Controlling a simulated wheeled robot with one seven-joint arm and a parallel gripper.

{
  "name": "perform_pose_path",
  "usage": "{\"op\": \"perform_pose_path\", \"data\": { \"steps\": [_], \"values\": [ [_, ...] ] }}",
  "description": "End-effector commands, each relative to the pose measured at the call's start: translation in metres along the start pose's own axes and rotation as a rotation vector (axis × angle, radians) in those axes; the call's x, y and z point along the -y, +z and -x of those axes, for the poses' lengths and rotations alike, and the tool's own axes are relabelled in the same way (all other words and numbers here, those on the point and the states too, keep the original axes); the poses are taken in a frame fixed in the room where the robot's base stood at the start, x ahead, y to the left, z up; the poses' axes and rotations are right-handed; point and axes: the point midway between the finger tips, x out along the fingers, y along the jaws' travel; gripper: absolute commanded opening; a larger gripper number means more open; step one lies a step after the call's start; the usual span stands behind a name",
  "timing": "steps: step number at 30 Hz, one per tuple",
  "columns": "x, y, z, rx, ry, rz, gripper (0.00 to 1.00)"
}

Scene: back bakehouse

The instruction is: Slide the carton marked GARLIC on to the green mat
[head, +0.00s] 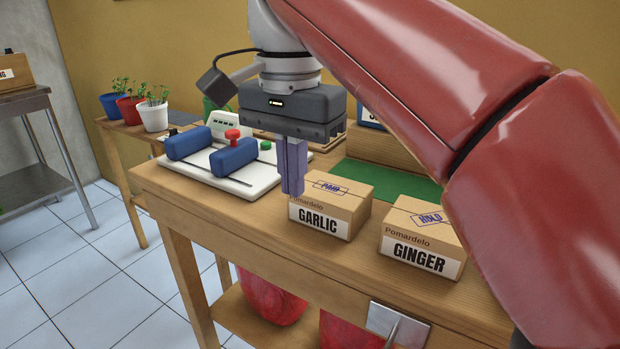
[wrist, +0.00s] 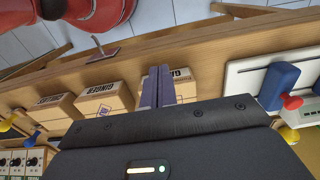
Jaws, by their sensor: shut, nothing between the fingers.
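The GARLIC carton (head: 336,215) is a small brown box on the wooden bench, with a blue stamp on top. The green mat (head: 398,181) lies behind it, partly hidden by the cartons and my arm. My gripper (head: 291,190) is shut and empty, fingers pointing down at the carton's left end, overlapping its edge in the head view. I cannot tell whether they touch. In the wrist view the shut fingers (wrist: 158,88) partly cover a carton (wrist: 184,84) with upside-down lettering.
The GINGER carton (head: 424,235) stands close to the right of GARLIC. Another carton (wrist: 50,104) shows beyond it in the wrist view. A white board (head: 250,185) with blue blocks (head: 234,158) lies left of my fingers. The bench's front edge runs close before the cartons.

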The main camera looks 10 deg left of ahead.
Motion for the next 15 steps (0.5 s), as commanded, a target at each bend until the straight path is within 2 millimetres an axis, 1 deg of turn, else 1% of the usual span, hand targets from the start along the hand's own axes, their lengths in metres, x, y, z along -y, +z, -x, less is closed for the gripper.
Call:
{"op": "perform_pose_path", "data": {
  "steps": [2, 6, 12, 13, 15],
  "values": [
    [-0.001, 0.000, -0.011, 0.000, 0.002, -0.001, 0.00],
    [-0.002, 0.000, -0.045, 0.000, 0.001, 0.000, 0.00],
    [-0.001, 0.000, -0.087, 0.000, 0.001, 0.001, 0.00],
    [-0.001, 0.000, -0.092, 0.000, 0.001, 0.001, 0.00],
    [0.000, -0.013, -0.089, -0.001, -0.002, -0.004, 0.00]
  ]
}}
